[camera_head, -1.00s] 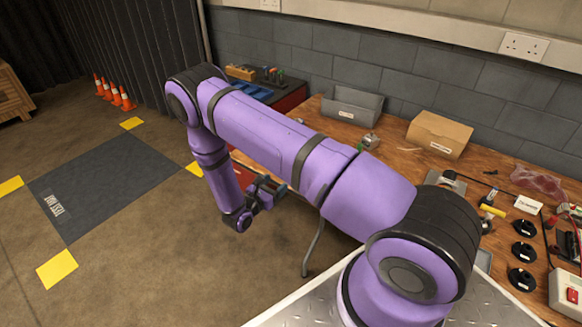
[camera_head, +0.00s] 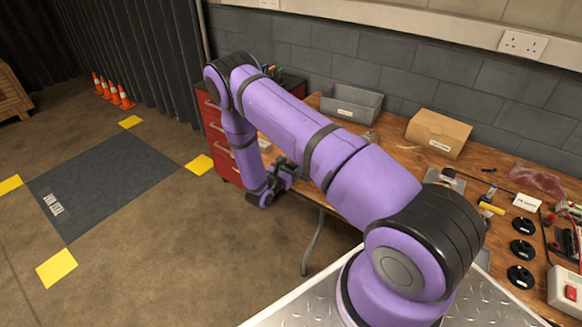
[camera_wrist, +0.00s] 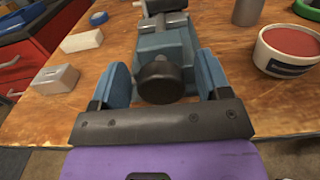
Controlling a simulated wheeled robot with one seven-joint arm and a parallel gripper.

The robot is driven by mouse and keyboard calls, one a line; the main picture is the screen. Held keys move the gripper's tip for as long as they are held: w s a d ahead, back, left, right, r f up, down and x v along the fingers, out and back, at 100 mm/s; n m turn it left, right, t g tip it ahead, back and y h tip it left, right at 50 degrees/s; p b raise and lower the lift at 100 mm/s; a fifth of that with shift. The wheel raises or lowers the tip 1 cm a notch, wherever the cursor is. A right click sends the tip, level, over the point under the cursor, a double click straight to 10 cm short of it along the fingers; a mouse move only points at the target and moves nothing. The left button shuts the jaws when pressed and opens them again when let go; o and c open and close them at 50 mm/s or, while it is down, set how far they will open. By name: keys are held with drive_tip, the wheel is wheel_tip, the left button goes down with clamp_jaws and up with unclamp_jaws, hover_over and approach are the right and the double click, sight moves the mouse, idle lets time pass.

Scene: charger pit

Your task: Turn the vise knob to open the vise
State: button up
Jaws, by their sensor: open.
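The blue vise (camera_wrist: 173,42) stands on the wooden bench in the wrist view, with its grey metal jaws at the top of the picture. Its dark round knob (camera_wrist: 160,80) faces me. My gripper (camera_wrist: 162,62) is open, with one blue finger to the left of the knob and one to the right. Gaps show between the knob and both fingers, so it is not gripped. In the head view my gripper (camera_head: 281,176) is at the bench's near left edge, and the vise cannot be made out behind my arm.
In the wrist view a tub of red material (camera_wrist: 288,48) stands right of the vise, with a grey cylinder (camera_wrist: 248,12) behind. A white block (camera_wrist: 82,41) and a small labelled box (camera_wrist: 55,79) lie left. A red drawer cabinet (camera_head: 217,140) adjoins the bench.

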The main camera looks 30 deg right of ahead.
drive_tip(key=c, duration=0.9)
drive_tip(key=shift+n, duration=0.3)
drive_tip(key=n, duration=0.4)
drive_tip(key=shift+w+a, duration=0.1)
drive_tip(key=shift+f+n, duration=0.1)
drive_tip(key=shift+n, duration=2.6)
drive_tip(key=o, duration=0.9)
